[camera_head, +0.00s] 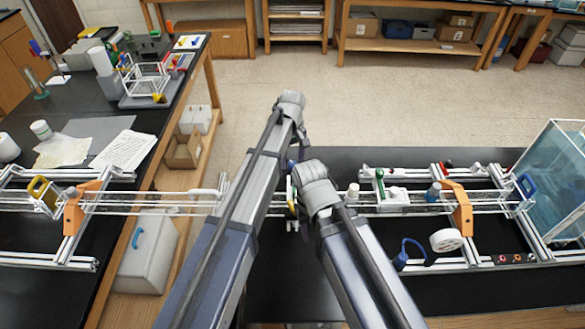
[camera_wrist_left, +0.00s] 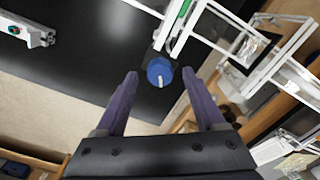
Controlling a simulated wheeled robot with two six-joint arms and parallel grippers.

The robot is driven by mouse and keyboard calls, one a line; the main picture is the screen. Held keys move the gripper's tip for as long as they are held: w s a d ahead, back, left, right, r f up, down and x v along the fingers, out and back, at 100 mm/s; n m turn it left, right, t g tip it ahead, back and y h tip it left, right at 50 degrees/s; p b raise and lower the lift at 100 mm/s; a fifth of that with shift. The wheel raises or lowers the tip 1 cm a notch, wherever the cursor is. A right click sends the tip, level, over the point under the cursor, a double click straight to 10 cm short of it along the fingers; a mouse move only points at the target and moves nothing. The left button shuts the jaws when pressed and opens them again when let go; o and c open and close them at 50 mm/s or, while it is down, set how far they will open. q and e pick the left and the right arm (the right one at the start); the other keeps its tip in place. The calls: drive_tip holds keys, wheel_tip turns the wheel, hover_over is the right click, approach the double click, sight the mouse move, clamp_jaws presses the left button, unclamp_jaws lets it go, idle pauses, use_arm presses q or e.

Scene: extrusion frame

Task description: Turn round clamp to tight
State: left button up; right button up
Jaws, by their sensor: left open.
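A round blue knob (camera_wrist_left: 159,71) with a short white pin shows in the left wrist view, beside a white frame (camera_wrist_left: 186,45). It appears to be the round clamp. My left gripper (camera_wrist_left: 160,74) is open, with its two dark fingers pointing towards the knob, one on each side of it in the picture. I cannot tell whether the fingers touch it. In the head view my arms hide the middle of the frame, and I cannot make out the knob there. My right gripper is not visible.
In the head view, orange clamps (camera_head: 74,215) and (camera_head: 461,212) hold the long clear tubes. A white roll (camera_head: 446,240) and a blue clamp (camera_head: 409,254) lie at right. A clear panelled box (camera_head: 555,180) bounds the right. A gap separates the two black tables.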

use_arm(q)
drive_tip(key=shift+f+b, duration=0.35)
drive_tip(key=shift+f, duration=0.45)
clamp_jaws()
